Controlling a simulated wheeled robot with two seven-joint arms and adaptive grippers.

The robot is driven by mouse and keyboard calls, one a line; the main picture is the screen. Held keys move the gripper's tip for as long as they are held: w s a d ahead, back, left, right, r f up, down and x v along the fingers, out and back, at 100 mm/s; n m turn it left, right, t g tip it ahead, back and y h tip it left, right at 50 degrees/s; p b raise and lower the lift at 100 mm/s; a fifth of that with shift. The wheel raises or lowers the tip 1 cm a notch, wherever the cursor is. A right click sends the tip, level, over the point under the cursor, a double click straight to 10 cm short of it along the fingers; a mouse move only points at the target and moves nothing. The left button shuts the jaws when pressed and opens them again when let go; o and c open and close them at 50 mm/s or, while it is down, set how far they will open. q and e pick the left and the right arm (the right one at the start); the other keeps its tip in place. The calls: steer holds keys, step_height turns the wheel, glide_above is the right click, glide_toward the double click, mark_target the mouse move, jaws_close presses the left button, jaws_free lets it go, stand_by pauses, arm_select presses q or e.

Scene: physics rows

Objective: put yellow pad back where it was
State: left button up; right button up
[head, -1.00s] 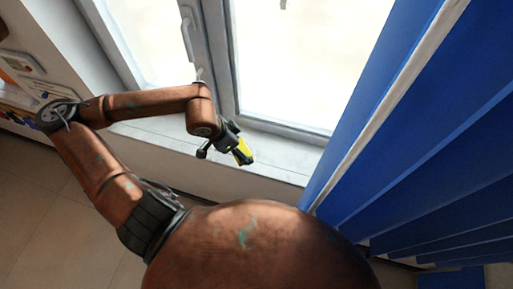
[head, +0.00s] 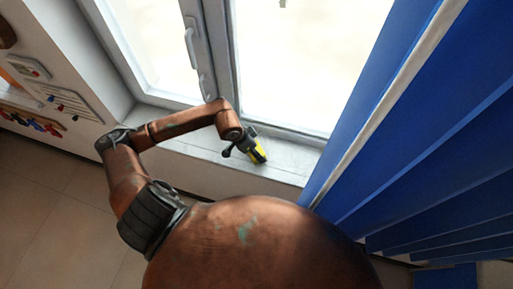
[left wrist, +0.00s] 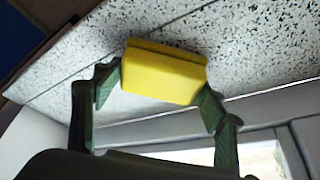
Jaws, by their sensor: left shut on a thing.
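The yellow pad (head: 260,156) is at the windowsill (head: 190,143), near its right part by the blue curtain. In the left wrist view the yellow pad (left wrist: 163,75) is a block with a darker yellow strip along its upper edge. My left gripper (head: 250,148) is shut on it; in the left wrist view its two dark fingers (left wrist: 158,90) press on the pad's two ends. The speckled sill (left wrist: 270,50) lies behind the pad. I cannot tell whether the pad touches it. My right gripper is not in view.
A window with a handle (head: 190,45) stands behind the sill. Blue curtains (head: 420,130) hang close on the right. A wall rack with small tools (head: 35,120) is at the left. The sill left of the gripper looks clear.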

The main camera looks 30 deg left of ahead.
arm_select(q)
steer(key=shift+f+b, duration=0.15)
steer(key=shift+b, duration=0.15)
steer(key=o, duration=1.1)
steer(key=shift+a+r, duration=0.1)
steer(key=shift+r, duration=0.3)
steer(key=b+v, duration=0.2)
steer(key=v, duration=0.9)
steer(key=shift+s+r, duration=0.15)
steer(key=shift+r, duration=0.1)
